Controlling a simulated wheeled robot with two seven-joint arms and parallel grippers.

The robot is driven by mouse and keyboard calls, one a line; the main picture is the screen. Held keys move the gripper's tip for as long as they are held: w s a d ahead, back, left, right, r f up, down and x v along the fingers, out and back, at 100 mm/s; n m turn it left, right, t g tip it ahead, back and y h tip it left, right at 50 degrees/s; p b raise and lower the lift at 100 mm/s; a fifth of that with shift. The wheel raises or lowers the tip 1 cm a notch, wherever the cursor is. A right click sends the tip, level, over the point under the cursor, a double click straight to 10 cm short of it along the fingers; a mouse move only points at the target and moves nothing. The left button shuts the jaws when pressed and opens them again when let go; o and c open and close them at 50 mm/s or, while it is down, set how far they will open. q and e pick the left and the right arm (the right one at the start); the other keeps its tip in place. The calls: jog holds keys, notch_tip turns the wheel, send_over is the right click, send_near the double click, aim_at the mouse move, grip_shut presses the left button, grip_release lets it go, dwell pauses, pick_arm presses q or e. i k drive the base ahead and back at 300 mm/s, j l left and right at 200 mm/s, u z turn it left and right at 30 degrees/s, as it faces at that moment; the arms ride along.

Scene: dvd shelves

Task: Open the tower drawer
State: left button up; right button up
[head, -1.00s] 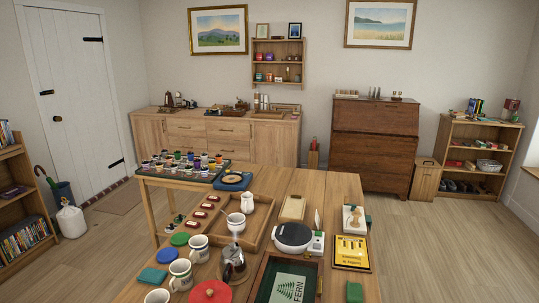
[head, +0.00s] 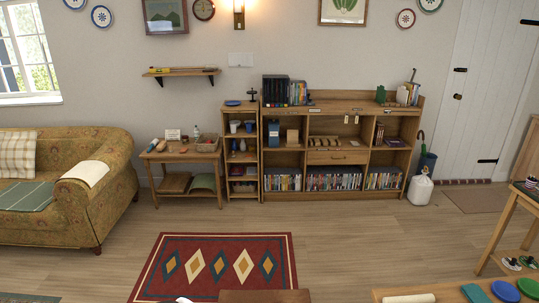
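A narrow wooden tower shelf (head: 259,172) stands against the wall, just left of the wide shelf unit. It has several open compartments with small items in them, and I cannot make out a drawer front on it at this size. The wide shelf unit (head: 334,197) has a drawer (head: 337,157) with a small handle in its middle section, and this drawer looks shut.
A side table (head: 190,157) and a patterned sofa (head: 112,170) stand to the left. A red rug (head: 216,240) lies on the floor before the shelves. A table edge (head: 455,290) is at bottom right.

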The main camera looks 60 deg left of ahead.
aim_at(321, 157)
jog(key=u, duration=2)
jog(key=j+u, duration=0.65)
jog(key=i+j+u, duration=0.1)
jog(key=j+u, duration=0.25)
jog(key=i+j, duration=0.9)
jog(key=i, duration=0.25)
jog(key=i+z, duration=0.3)
jog(key=i, duration=0.2)
jog(key=i+z, duration=0.3)
jog(key=i, duration=0.2)
jog(key=i+j+z, duration=0.3)
jog(key=i, duration=0.2)
jog(key=i+z, duration=0.3)
jog(key=i, duration=0.35)
jog(key=i+z, duration=0.25)
jog(key=i, duration=0.4)
jog(key=i+j+z, duration=0.3)
jog(key=i, duration=0.35)
jog(key=i+l+z, duration=0.2)
jog(key=z, duration=0.2)
jog(key=i+z, duration=1.2)
jog(key=i+l, duration=0.1)
jog(key=i, duration=1.4)
jog(key=l+z, duration=0.05)
jog(key=l, duration=0.05)
